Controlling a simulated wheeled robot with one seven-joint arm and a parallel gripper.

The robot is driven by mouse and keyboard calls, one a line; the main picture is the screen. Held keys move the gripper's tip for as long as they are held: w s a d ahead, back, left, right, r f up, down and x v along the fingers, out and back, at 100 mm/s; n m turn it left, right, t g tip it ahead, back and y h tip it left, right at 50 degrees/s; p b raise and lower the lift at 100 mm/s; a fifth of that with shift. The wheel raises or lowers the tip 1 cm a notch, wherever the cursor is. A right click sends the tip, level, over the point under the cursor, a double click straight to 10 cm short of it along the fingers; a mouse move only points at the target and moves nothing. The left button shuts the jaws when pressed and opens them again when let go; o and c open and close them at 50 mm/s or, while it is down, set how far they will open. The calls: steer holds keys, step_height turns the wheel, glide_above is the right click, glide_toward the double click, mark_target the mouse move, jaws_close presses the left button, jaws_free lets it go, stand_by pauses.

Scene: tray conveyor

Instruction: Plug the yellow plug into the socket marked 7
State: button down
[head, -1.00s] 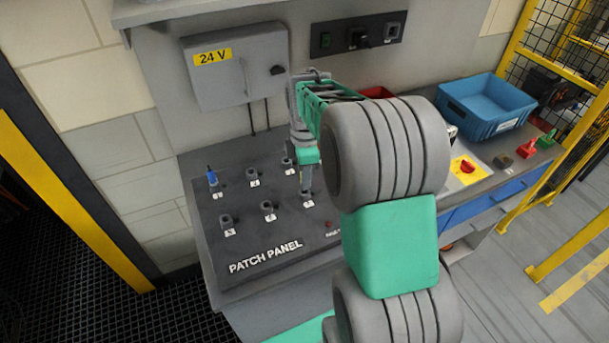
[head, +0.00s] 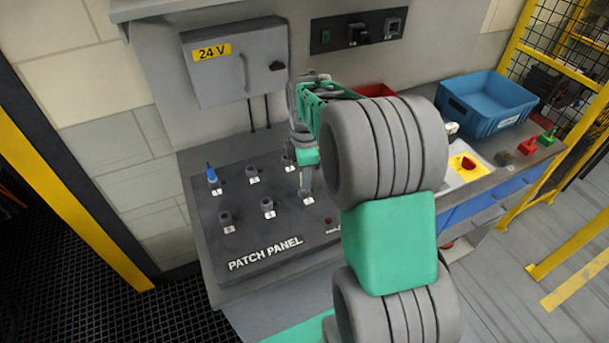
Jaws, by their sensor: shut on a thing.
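The dark patch panel (head: 285,226) lies on the bench with several grey sockets in rows. Their small number labels are too blurred for me to pick out the 7 with certainty. My gripper (head: 305,188) points down over the right part of the panel, close to a front-row socket label. It is shut; what it holds is mostly hidden by the hand and cannot be made out. No yellow plug shows elsewhere. A blue plug (head: 211,173) stands upright in the back-left socket. My arm may cover more sockets on the right.
A blue bin (head: 484,103) stands at the back right. Black (head: 505,158), red (head: 527,146) and green (head: 547,136) pieces sit near the bench's right end. A grey 24 V box (head: 235,65) hangs on the wall behind the panel.

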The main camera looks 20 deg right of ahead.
steer(key=shift+f+b, duration=0.45)
steer(key=shift+f, duration=0.35)
steer(key=c, duration=1.2)
jaws_free()
steer(key=shift+o, duration=0.2)
step_height(320, 180, up, 8)
steer(key=shift+f+b, duration=0.1)
steer(key=shift+b, duration=0.5)
